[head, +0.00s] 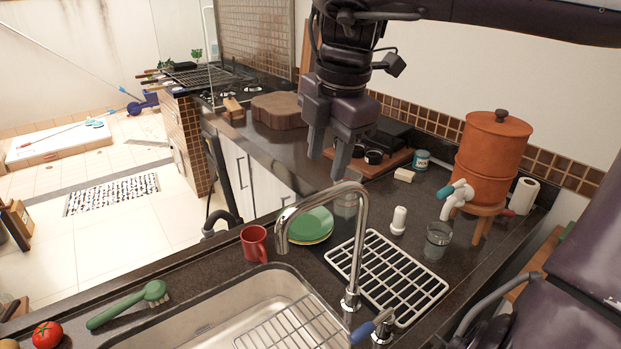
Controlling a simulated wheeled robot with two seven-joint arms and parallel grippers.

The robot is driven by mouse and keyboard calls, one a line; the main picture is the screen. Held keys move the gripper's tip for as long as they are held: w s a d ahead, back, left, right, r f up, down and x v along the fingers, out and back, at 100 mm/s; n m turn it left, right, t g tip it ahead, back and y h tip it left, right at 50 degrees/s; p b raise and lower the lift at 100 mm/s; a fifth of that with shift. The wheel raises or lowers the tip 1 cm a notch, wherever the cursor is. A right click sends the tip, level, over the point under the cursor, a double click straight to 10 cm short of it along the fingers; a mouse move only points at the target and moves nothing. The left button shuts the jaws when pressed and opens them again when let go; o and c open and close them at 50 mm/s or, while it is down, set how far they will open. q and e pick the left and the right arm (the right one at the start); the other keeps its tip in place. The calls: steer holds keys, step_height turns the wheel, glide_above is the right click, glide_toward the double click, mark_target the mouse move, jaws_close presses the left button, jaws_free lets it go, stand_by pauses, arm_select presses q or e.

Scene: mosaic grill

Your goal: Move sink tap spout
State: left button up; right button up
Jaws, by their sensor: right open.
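The sink tap spout (362,235) is a chrome gooseneck that rises from the counter behind the sink. My right gripper (330,166) comes down from the top, fingers pointing down, open and empty. It appears above the spout's arch in the picture and does not touch it; how far apart in depth is hard to tell. My left gripper is not in view.
The steel sink (215,318) is in front. A red mug (254,243), green plates (311,225), a white drying rack (410,290) and a glass (437,240) surround the spout. A clay water filter (491,155) stands at right. The dark counter (275,165) beyond is partly clear.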

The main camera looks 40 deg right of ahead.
mark_target(324, 193)
steer(key=f, duration=0.4)
steer(key=shift+s, duration=0.3)
steer(key=shift+w+d+f+p, duration=0.1)
steer(key=shift+w+f+p, duration=0.1)
steer(key=shift+f, duration=0.25)
steer(key=shift+w+d+f+p, duration=0.1)
steer(key=shift+w+f+p, duration=0.1)
steer(key=shift+f, duration=0.25)
steer(key=shift+w+a+f, duration=0.1)
steer(key=shift+w+f, duration=0.1)
steer(key=shift+f, duration=0.05)
steer(key=shift+s, duration=0.1)
jaws_close()
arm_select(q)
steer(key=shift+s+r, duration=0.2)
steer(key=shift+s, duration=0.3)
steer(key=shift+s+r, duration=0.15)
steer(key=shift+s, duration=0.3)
